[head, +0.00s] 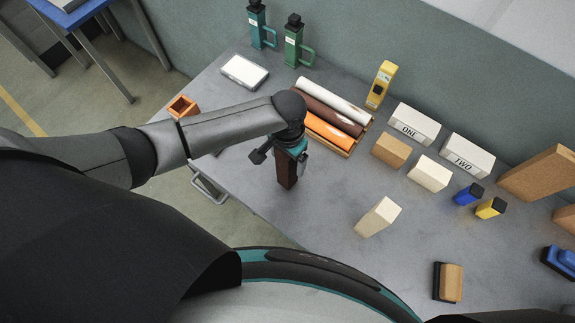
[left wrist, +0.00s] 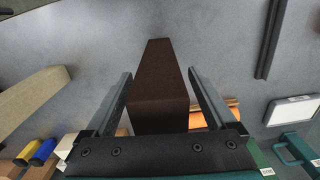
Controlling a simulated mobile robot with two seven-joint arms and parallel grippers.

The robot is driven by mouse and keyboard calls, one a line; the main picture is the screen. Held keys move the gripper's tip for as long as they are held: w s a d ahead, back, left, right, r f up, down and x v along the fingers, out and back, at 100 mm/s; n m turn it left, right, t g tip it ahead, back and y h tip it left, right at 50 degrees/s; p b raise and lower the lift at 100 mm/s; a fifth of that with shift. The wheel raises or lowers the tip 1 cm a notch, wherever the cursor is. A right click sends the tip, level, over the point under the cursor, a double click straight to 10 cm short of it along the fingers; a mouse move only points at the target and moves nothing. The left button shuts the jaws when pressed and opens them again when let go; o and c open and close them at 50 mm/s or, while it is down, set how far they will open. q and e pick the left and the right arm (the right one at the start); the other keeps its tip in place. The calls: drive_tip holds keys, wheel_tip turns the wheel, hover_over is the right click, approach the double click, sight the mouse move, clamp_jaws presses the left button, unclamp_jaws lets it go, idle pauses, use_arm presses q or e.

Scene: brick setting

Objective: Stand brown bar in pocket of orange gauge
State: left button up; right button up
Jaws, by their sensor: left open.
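The brown bar (head: 287,176) stands upright on the grey table below my left gripper (head: 290,156). In the left wrist view the brown bar (left wrist: 160,95) rises between the two fingers of my left gripper (left wrist: 160,73). The fingers are open, one on each side of the bar, with a visible gap at the tips. The orange gauge (head: 182,107), a small block with a square pocket in its top, stands near the table's left edge, beyond my left forearm. My right gripper is in neither view.
A tray of white, brown and orange rolls (head: 330,115) lies just behind the gripper. A cream block (head: 378,217) stands to the right. Blocks labelled ONE (head: 413,124) and TWO (head: 467,156) are further right. A white-topped box (head: 245,72) and bottles are at the back.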

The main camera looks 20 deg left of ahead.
use_arm(q)
drive_tip(key=shift+f, duration=0.15)
clamp_jaws()
idle(0.7)
